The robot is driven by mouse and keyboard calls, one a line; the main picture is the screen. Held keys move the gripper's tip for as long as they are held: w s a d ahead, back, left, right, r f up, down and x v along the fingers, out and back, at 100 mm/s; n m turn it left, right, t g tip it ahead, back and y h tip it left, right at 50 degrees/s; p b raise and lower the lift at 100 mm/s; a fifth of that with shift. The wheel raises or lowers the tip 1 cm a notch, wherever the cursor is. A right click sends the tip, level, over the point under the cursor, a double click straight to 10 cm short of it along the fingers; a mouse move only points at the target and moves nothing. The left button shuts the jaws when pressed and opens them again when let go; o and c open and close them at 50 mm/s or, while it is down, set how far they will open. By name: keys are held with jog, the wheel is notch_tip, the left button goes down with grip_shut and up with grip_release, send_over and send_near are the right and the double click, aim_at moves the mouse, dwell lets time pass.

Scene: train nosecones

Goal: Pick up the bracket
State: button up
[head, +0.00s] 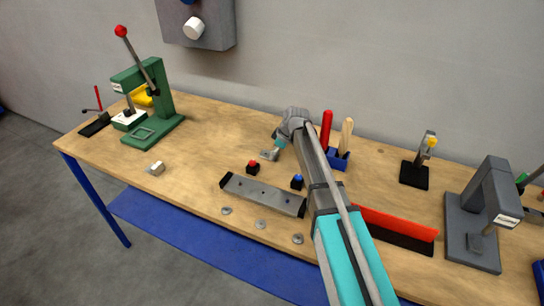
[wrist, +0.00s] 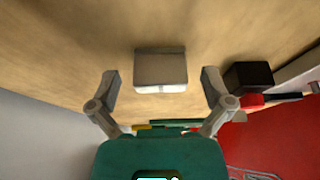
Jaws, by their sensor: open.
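A grey metal bracket (wrist: 160,68) with a paler near face shows in the wrist view, resting on the wooden bench top. My gripper (wrist: 160,80) is open, with one finger to the left of the bracket and one to the right. Gaps show on both sides in that view, and I see no contact. In the head view my gripper (head: 271,153) is low over the middle of the bench, behind the red button box. The bracket cannot be told apart clearly from my fingers there.
A black box with a red button (head: 252,168) and one with a blue button (head: 297,182) stand nearby. A long metal plate (head: 262,193) lies in front. A blue holder (head: 338,160) with red and wooden handles is to the right.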

dwell(0.4)
jog(key=c, duration=1.3)
jog(key=shift+r, duration=0.2)
notch_tip(320, 180, up, 2)
jog(key=shift+r+p, duration=0.1)
jog(key=shift+p, duration=1.15)
jog(key=s+d+r+p, duration=0.1)
jog(key=s+r+p, duration=0.2)
jog(key=s, duration=0.1)
jog(key=s+d+r+p, duration=0.2)
jog(key=s+r+p, duration=0.2)
jog(key=s+d+r+p, duration=0.2)
jog(key=s+r+p, duration=0.1)
jog(key=s, duration=0.2)
jog(key=shift+r, duration=0.25)
